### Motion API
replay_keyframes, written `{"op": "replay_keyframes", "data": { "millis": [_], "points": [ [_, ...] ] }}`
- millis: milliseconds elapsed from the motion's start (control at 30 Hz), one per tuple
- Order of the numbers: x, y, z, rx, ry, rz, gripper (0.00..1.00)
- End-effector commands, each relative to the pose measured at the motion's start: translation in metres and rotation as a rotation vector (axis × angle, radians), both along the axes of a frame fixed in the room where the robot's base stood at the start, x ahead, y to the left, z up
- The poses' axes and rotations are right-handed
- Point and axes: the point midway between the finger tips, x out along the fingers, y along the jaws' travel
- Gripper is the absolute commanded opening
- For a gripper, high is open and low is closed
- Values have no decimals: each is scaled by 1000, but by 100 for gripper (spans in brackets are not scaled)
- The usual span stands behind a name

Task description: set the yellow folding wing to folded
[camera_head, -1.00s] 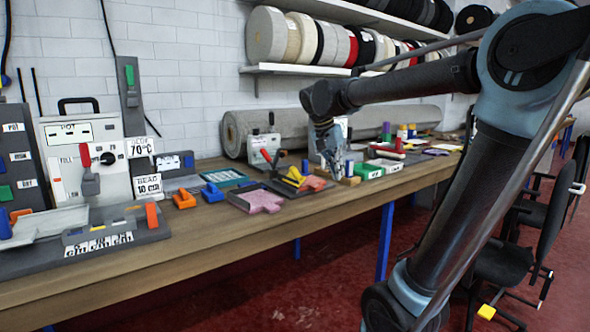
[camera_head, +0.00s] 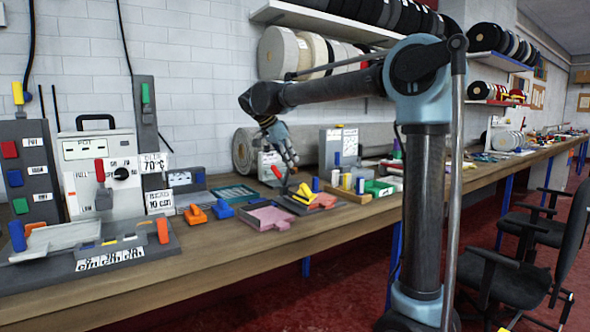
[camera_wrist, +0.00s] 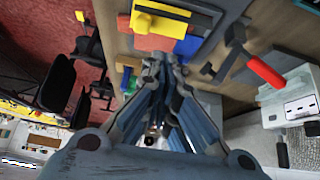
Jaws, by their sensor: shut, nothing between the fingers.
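The yellow folding wing (camera_head: 304,192) stands tilted up on a dark base plate (camera_head: 287,204) on the bench, with a reddish piece (camera_head: 326,200) beside it. The wing also shows at the top of the wrist view (camera_wrist: 160,22), partly cut off by the frame edge. My gripper (camera_head: 292,164) hangs above and slightly behind the wing, apart from it. In the wrist view my gripper's fingers (camera_wrist: 163,64) are together and empty, pointing toward the bench near the wing.
A grey device with a red lever (camera_wrist: 266,71) stands close beside my gripper. The bench's front edge is mostly clear.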

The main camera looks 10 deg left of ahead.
Motion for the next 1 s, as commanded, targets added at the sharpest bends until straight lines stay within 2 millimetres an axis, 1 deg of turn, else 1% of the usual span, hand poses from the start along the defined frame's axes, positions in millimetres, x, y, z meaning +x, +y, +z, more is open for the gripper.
{"op": "replay_keyframes", "data": {
  "millis": [400,600,800,1000],
  "points": [
    [26,-32,-61,0,1,-2,0],
    [37,-45,-86,0,1,-1,0],
    [43,-52,-100,0,1,1,0],
    [44,-54,-103,0,1,1,0]
  ]
}}
